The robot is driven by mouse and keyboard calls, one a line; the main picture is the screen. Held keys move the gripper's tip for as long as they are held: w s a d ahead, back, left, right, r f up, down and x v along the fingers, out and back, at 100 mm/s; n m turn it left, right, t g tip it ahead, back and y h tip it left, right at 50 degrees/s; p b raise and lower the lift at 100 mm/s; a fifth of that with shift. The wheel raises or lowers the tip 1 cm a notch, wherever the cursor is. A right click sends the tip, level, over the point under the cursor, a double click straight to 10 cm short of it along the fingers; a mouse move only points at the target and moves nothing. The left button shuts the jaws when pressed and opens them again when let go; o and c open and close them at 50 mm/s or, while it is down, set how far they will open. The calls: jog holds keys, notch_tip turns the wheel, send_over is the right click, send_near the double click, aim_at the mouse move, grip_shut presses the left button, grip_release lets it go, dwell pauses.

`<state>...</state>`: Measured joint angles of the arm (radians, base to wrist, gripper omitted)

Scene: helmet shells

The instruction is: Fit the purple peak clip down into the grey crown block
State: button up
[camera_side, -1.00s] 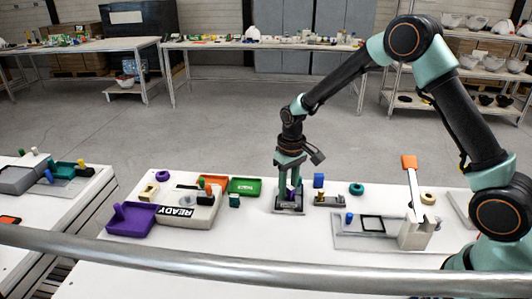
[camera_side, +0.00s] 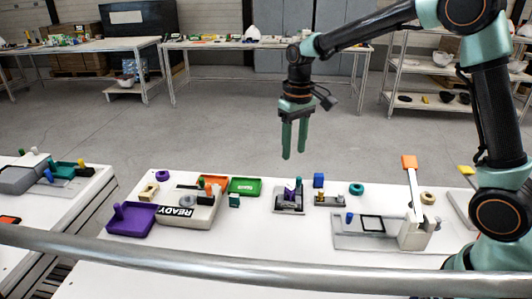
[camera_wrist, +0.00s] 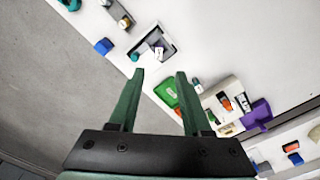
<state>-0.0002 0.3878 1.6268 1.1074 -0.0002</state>
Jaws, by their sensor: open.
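The purple peak clip (camera_side: 290,194) stands at the grey crown block (camera_side: 289,207) near the middle of the white table. It looks tilted, and how deep it sits in the block is too small to tell. In the wrist view the clip (camera_wrist: 158,46) shows as a small purple spot beyond my fingertips, within the dark-edged grey block area. My gripper (camera_side: 294,153) is open and empty, with its fingers pointing down, above the block and clear of the clip. The wrist view shows my gripper (camera_wrist: 160,72) with its green fingers apart and nothing between them.
A blue block (camera_side: 319,180) and a small grey fixture (camera_side: 329,200) stand right of the crown block. A clear-plate station with an orange-topped lever (camera_side: 409,162) is further right. A green tray (camera_side: 245,187), a purple tray (camera_side: 131,221) and the READY box (camera_side: 196,215) lie left. A metal rail (camera_side: 240,265) crosses the front.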

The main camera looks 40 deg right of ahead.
jog(key=s+r+t, duration=0.2)
jog(key=s+r, duration=0.2)
jog(key=s, duration=0.4)
jog(key=s+r+t, duration=0.3)
jog(key=s, duration=0.5)
jog(key=shift+r, duration=0.4)
jog(key=shift+s, duration=0.1)
jog(key=o, duration=0.3)
